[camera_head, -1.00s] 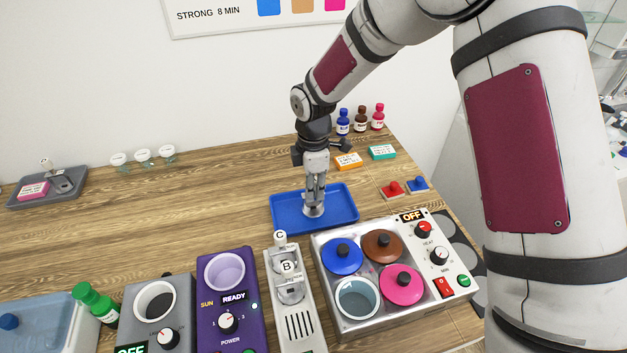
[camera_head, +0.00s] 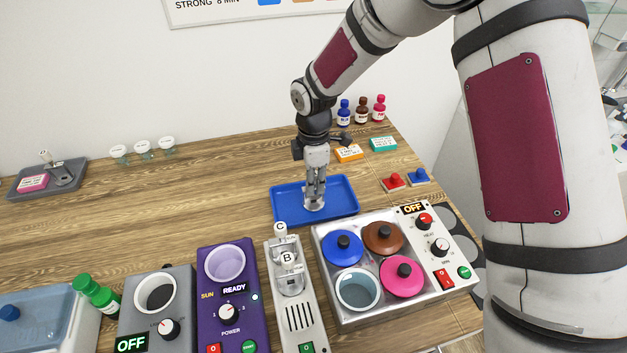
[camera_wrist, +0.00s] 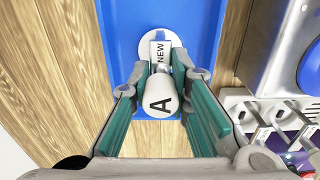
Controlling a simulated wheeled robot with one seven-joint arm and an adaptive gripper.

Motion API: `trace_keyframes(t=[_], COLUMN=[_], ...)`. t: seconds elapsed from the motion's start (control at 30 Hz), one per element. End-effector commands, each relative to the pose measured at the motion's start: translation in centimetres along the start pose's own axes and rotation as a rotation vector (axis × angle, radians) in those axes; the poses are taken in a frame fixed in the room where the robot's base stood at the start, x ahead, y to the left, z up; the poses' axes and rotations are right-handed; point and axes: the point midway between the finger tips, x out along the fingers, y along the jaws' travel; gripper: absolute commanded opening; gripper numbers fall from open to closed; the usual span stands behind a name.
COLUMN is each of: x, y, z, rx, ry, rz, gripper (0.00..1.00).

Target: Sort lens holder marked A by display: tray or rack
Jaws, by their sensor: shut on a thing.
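My gripper (camera_head: 315,188) is over the blue tray (camera_head: 340,193) at the middle of the table. In the wrist view its fingers (camera_wrist: 161,70) are shut on the lens holder marked A (camera_wrist: 159,97). The holder has a pale cap with a black A, a label reading NEW and a round pale base. The base (camera_head: 314,206) shows low in the tray in the head view; I cannot tell whether it touches the floor. The purple tester (camera_head: 238,285) displays READY. A pale unit (camera_head: 298,318), perhaps the rack, has holder B (camera_head: 288,258) and holder C (camera_head: 280,227) at its back end.
A heated bath (camera_head: 345,313) with coloured lids stands right of the pale unit. A grey device (camera_head: 130,318) reading OFF stands left of the purple tester. A grey tray (camera_head: 68,187), lidded jars (camera_head: 143,146) and bottles (camera_head: 361,112) stand farther back. The table left of the blue tray is clear.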

Motion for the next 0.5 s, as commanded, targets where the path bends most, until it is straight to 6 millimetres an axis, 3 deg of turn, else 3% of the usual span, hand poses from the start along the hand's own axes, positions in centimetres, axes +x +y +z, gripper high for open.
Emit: trace_keyframes(t=[0.37,0.4,0.5], x=[0.45,0.47,0.45], y=[0.01,0.01,0.0], z=[0.0,-0.01,-0.01], rx=[0.0,0.0,0.0], ry=[0.0,0.0,0.0], rz=[0.0,0.0,0.0], gripper=[0.0,0.2,0.41])
